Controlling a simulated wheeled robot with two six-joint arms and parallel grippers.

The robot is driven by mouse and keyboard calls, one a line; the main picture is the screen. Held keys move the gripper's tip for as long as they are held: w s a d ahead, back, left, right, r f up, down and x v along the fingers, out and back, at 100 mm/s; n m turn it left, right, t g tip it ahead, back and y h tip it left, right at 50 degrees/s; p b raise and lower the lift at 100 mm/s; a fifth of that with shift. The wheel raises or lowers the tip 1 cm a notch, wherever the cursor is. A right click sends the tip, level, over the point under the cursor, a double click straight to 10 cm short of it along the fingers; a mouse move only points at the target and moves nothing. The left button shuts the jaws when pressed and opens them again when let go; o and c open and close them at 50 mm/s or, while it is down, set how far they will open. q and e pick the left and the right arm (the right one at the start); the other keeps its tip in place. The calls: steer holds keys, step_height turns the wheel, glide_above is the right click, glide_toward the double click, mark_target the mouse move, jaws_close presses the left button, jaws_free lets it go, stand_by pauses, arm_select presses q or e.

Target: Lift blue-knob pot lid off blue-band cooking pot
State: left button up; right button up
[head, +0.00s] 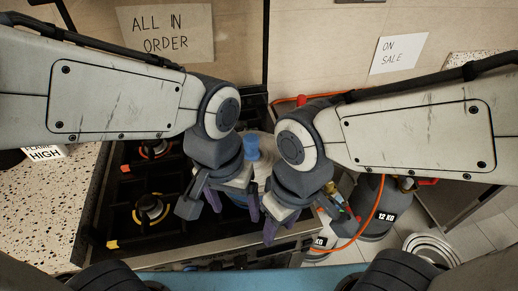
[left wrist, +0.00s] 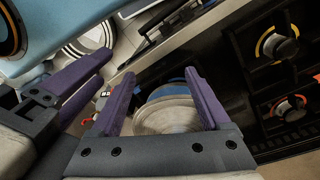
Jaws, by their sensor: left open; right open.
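A blue knob (head: 252,146) stands upright behind and between my two grippers in the head view. The pale lid under it and the pot are mostly hidden by my arms; a bit of blue (head: 238,198) shows low between the grippers. My left gripper (head: 212,200) is open, pointing down at the left side of the pot. My right gripper (head: 270,232) is open and empty close by on the right. In the left wrist view, a pale round piece of cookware (left wrist: 165,115) with a blue band (left wrist: 172,90) lies beyond the open fingers of my left gripper (left wrist: 160,78). Contact cannot be told.
A black stove (head: 150,215) with several burners lies left of the grippers. A speckled counter (head: 50,205) is at far left. Gas cylinders (head: 370,195) with an orange hose (head: 372,215) and stacked pale plates (head: 432,250) are at right. My two grippers are very close together.

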arm_select(q)
steer(key=w+d+r+n+p, duration=0.3)
steer(key=w+r+n+p, duration=0.1)
steer(key=w+r+n, duration=0.45)
step_height(320, 180, up, 2)
steer(key=n+p, duration=0.3)
steer(key=n, duration=0.3)
glide_above(251, 138)
steer(key=shift+s+r+y, duration=0.15)
steer(key=shift+s+y, duration=0.1)
steer(key=shift+y, duration=0.15)
steer(key=shift+w+f+n, duration=0.2)
steer(key=shift+n, duration=0.05)
step_height(251, 138, down, 4)
steer(key=shift+f+p, duration=0.25)
steer(key=shift+p, duration=0.15)
steer(key=shift+f+p, duration=0.3)
steer(key=shift+f, duration=0.3)
step_height(251, 138, down, 4)
steer(key=shift+r+p, duration=0.2)
steer(key=shift+p, duration=0.4)
steer(key=shift+f, duration=0.4)
jaws_close()
